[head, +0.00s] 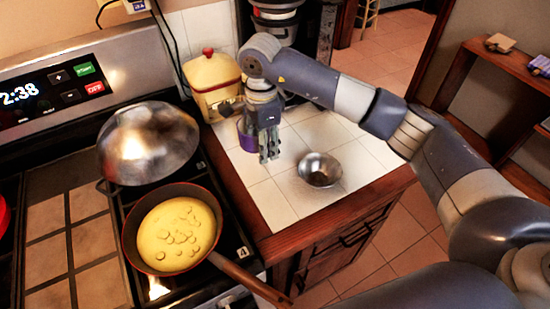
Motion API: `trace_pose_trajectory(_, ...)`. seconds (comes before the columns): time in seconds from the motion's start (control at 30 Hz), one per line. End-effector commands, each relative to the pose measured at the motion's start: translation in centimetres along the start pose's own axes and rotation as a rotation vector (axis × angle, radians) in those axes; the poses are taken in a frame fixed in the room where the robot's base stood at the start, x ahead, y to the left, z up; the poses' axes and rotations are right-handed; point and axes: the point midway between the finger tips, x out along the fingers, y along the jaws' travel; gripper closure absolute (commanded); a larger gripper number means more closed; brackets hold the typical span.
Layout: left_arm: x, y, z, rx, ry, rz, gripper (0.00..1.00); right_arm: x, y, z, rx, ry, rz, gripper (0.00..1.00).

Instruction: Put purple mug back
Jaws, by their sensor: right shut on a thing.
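The purple mug (246,137) is at the left side of my right gripper (269,155), over the white tiled counter (274,204). My gripper points down and is shut on the mug, and its fingers hide part of it. I cannot tell whether the mug's base touches the tiles. A yellow canister with a red lid knob (211,85) stands just behind and left of the mug. My left gripper is not in the head view.
A metal bowl (320,169) sits on the counter right of the gripper. On the stove at left are a frying pan with yellow food (177,232), a lit burner and a domed metal lid (148,143). A dark appliance (275,16) stands behind. Front tiles are clear.

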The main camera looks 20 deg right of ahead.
Motion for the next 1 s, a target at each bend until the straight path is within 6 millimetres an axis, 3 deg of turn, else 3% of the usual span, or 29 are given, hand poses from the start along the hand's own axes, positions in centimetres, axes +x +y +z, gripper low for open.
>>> trace_pose_trajectory(0.1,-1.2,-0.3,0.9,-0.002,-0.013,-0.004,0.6,2.0,0.1,0.1,0.002,-0.002,0.002,0.96)
trace_pose_trajectory(0.27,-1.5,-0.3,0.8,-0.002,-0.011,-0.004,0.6,3.7,0.0,0.0,0.002,-0.002,0.0,0.96)
trace_pose_trajectory(0.6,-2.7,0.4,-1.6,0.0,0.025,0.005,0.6,7.4,0.1,-0.1,0.003,-0.001,-0.001,0.96)
trace_pose_trajectory(0.97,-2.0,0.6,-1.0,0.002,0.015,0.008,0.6,8.1,0.0,-0.1,0.003,0.0,-0.003,0.96)
trace_pose_trajectory(1.0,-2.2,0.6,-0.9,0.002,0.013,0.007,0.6,7.9,0.1,-0.1,0.003,0.0,-0.002,0.49)
